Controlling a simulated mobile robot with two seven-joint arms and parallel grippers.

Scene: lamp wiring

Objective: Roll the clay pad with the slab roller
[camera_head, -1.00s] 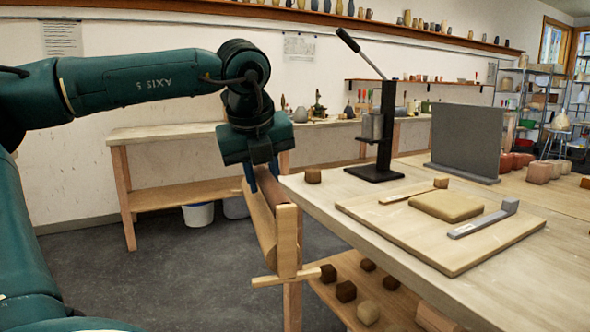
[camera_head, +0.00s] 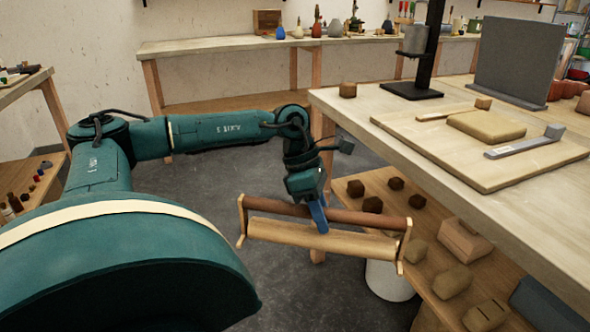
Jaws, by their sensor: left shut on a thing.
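The clay pad (camera_head: 487,125) is a tan, flat, rounded block on a wooden board (camera_head: 440,158) on the table at right. It lies between a wooden strip (camera_head: 450,112) and a grey strip (camera_head: 522,145). My left gripper (camera_head: 318,214) has blue fingers shut on the dark bar of the slab roller. The slab roller (camera_head: 320,239) has a pale wooden cylinder below the bar and end pieces at both sides. It hangs in the air over the floor, left of the table and lower than its top, apart from the pad. My right gripper is not in view.
The worktable edge (camera_head: 385,150) stands between roller and pad. A small brown block (camera_head: 347,89), a black press stand (camera_head: 412,90) and an upright grey slab (camera_head: 515,60) are on the table. A lower shelf (camera_head: 415,235) with several clay lumps and a white bucket (camera_head: 388,280) are near the roller's right end.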

